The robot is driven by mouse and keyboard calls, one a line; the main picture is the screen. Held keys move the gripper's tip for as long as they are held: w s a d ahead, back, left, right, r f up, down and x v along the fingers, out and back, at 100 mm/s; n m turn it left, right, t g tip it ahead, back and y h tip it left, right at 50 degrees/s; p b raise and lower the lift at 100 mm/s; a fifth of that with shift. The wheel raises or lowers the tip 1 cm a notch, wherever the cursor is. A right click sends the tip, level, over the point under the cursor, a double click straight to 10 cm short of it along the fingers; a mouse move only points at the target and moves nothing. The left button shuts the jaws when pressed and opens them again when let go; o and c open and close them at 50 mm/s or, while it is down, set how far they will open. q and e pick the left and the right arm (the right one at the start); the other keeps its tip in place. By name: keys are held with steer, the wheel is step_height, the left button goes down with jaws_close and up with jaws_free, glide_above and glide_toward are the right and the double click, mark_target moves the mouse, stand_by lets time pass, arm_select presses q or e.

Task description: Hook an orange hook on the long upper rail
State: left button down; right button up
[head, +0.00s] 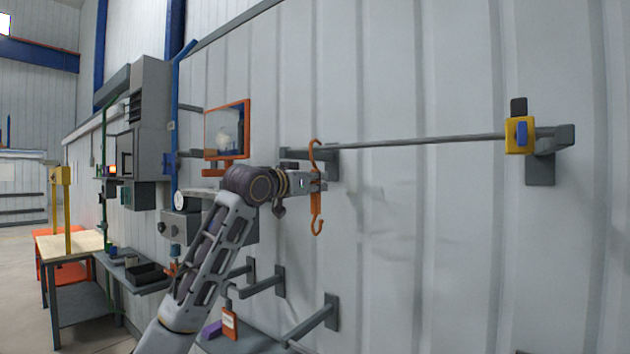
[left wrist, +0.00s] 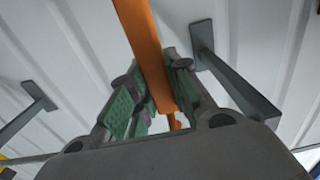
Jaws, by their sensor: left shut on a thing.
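An orange hook (head: 316,205) with a curl at each end hangs upright in my left gripper (head: 314,184), which is shut around its shank. In the left wrist view the orange shank (left wrist: 146,52) passes between the green-padded fingers of my left gripper (left wrist: 152,100). The long upper rail (head: 420,141) runs along the wall to the right. The hook's top curl overlaps the rail near its left end bracket in the head view. I cannot tell whether the curl is over the rail or in front of it. My right gripper is not in view.
A yellow and blue clamp (head: 520,135) sits near the rail's right end. An orange-framed screen (head: 227,130) is on the wall to the left. Grey brackets (head: 312,322) stick out below. The wall right of the hook under the rail is clear.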

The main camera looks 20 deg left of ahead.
arm_select(q)
steer(key=shift+f, duration=0.35)
stand_by(0.4)
steer(key=c, duration=1.3)
jaws_free()
steer(key=shift+s, duration=0.1)
steer(key=shift+v, duration=5.85)
steer(key=shift+f, duration=0.1)
